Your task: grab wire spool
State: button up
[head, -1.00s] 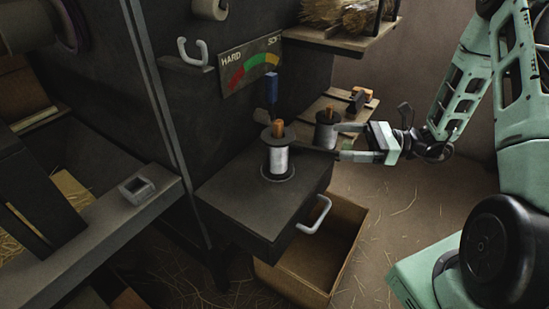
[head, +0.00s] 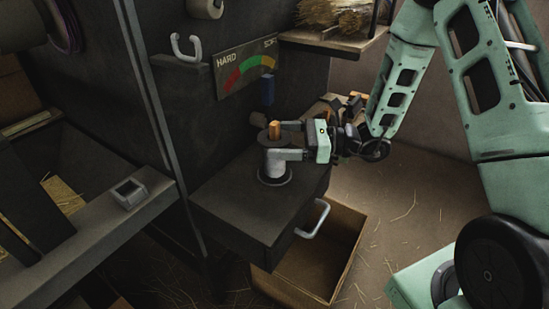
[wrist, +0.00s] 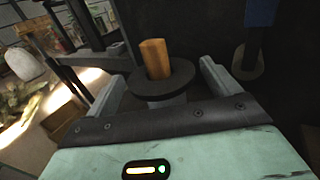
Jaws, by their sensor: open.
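The wire spool (head: 273,176) stands upright on the dark drawer-box top, with black flanges, pale wire and an orange-brown core at its top. In the wrist view the spool's black top flange (wrist: 162,80) and core lie between my two fingers. My gripper (head: 272,154) is open around the spool, coming from the right in the head view. One finger passes in front of the spool and hides part of its wire. I cannot tell whether either finger touches it.
The dark box top (head: 230,200) has free room to the left and front. A grey handle (head: 314,218) is on its front, above an open wooden crate (head: 345,245). A shelf with straw (head: 335,36) is above right.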

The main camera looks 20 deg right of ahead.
jog(key=shift+x, duration=0.9)
